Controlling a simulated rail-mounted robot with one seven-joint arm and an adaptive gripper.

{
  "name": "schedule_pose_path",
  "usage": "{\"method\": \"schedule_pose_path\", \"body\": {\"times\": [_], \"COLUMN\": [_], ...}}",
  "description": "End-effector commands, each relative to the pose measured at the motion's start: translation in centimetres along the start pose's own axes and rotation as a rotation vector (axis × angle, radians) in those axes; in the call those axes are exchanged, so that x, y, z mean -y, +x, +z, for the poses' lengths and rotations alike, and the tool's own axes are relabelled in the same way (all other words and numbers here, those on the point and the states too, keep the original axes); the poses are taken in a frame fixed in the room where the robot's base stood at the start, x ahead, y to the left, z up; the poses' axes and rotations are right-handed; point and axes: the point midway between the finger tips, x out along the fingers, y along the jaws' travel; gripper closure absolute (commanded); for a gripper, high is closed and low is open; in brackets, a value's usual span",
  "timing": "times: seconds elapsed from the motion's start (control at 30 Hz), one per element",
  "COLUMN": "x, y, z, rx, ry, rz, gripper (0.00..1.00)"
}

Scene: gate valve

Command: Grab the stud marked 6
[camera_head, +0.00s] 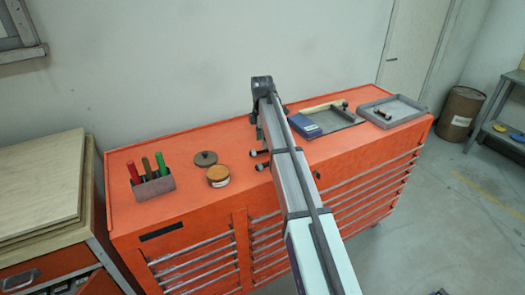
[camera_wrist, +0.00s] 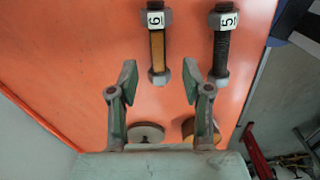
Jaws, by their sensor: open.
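The stud marked 6 (camera_wrist: 157,52) lies on the orange cabinet top, with a yellowish rod, a grey nut at each end and a white label. My gripper (camera_wrist: 158,82) is open in the wrist view. Its two fingers appear on either side of the stud's near nut, with gaps and no visible contact. I cannot tell the height between them. The stud marked 5 (camera_wrist: 222,50), with a dark rod, lies parallel to the right. In the head view two small stud ends show left of my arm; their labels cannot be read and my gripper is mostly hidden.
Right of my arm are a blue box (camera_head: 304,125), a mallet (camera_head: 325,106) and a grey tray (camera_head: 403,112).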

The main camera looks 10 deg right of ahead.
Motion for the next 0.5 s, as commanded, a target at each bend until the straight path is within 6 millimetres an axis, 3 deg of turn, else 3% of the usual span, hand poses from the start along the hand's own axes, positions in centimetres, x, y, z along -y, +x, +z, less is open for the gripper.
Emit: {"method": "schedule_pose_path", "body": {"times": [0.3,0.5], "x": [-0.1,-0.2], "y": [3.5,4.6], "z": [0.2,0.2], "rx": [0.000,0.000], "ry": [0.000,0.000], "rz": [-0.002,0.000], "gripper": [0.51,0.51]}}
